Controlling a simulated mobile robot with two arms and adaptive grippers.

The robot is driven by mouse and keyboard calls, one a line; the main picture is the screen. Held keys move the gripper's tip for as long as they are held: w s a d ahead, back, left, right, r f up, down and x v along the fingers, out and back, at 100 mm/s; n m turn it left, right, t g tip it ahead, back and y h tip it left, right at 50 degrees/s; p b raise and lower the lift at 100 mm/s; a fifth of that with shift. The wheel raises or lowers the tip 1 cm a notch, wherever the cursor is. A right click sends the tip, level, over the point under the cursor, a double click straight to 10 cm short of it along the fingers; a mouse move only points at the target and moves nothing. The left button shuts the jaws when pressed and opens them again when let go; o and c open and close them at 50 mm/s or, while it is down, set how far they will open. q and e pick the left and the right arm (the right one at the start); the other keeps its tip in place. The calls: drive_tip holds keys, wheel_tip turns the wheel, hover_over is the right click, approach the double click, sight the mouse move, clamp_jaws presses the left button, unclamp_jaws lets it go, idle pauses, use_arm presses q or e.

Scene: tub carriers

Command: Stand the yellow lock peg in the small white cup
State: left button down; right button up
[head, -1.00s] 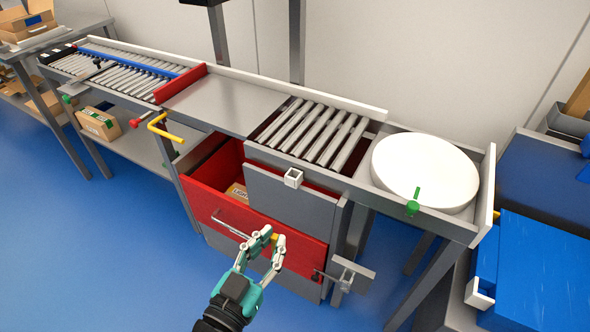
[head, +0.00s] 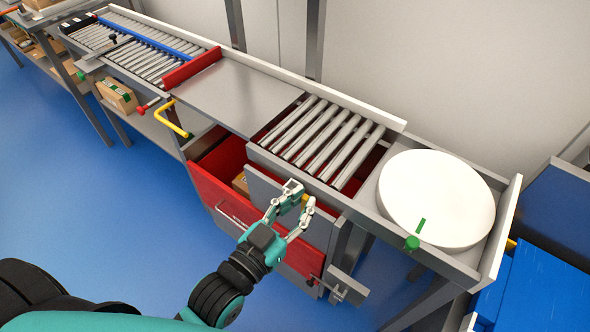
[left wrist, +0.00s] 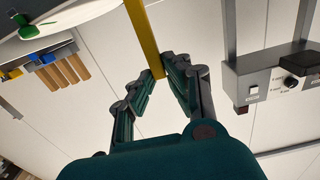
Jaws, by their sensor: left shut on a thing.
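My left gripper (head: 298,195) is shut on the yellow lock peg, close to the front edge of the bench. A small yellow bit of the lock peg (head: 305,198) shows at the fingertips in the head view. In the left wrist view the lock peg (left wrist: 144,38) is a long yellow bar running from between the fingertips (left wrist: 163,76) to the top edge. The small white cup (head: 293,184) is on the bench's front edge, mostly covered by my left fingers. I cannot tell whether peg and cup touch. My right gripper is not in view.
A red drawer (head: 215,187) stands open below the bench. Grey rollers (head: 325,140) and a white round turntable (head: 437,198) with a green handle (head: 412,243) are nearby. A yellow bent handle (head: 168,117) sticks out at the left.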

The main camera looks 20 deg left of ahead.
use_arm(q)
drive_tip(key=w+a+f, duration=0.2)
drive_tip(key=w+a, duration=0.1)
drive_tip(key=w, duration=0.2)
drive_tip(key=w+a+f, duration=0.2)
drive_tip(key=w+a, duration=0.1)
drive_tip(key=w, duration=0.3)
drive_tip(key=shift+w+f+p, duration=0.2)
drive_tip(key=shift+f+p, duration=0.1)
drive_tip(key=shift+p, duration=0.1)
drive_tip(key=shift+f, duration=0.15)
drive_tip(key=shift+f, duration=0.25)
drive_tip(key=c, duration=1.3)
unclamp_jaws()
drive_tip(key=shift+r, duration=0.3)
drive_tip(key=b+v, duration=0.1)
drive_tip(key=v, duration=1.1)
drive_tip(key=shift+r, duration=0.15)
